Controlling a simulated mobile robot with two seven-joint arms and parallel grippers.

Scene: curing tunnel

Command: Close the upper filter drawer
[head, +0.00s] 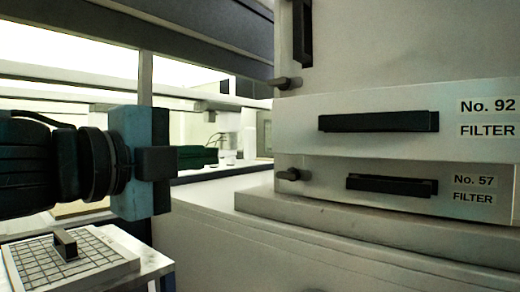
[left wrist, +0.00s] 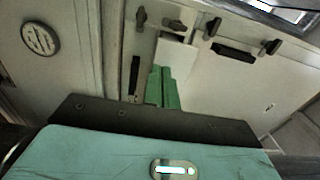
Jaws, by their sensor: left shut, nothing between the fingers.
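The upper filter drawer (head: 290,120), labelled "No. 92 FILTER", has a pale front and a dark bar handle (head: 378,122). Its front stands out over the lower drawer (head: 320,190), labelled "No. 57 FILTER", so it looks partly open. My left gripper (head: 212,156) is left of the drawers in the head view, apart from them and pointing right. In the left wrist view its green fingers (left wrist: 163,88) are together and empty, in front of pale cabinet panels. Which of those panels is the upper drawer I cannot tell. My right gripper is not in view.
A ledge (head: 370,225) juts out under the lower drawer. Dark knobs (head: 287,83) stick out beside the drawer fronts. A small table with a gridded board (head: 100,262) is at the lower left. A bright tunnel opening lies behind my left arm.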

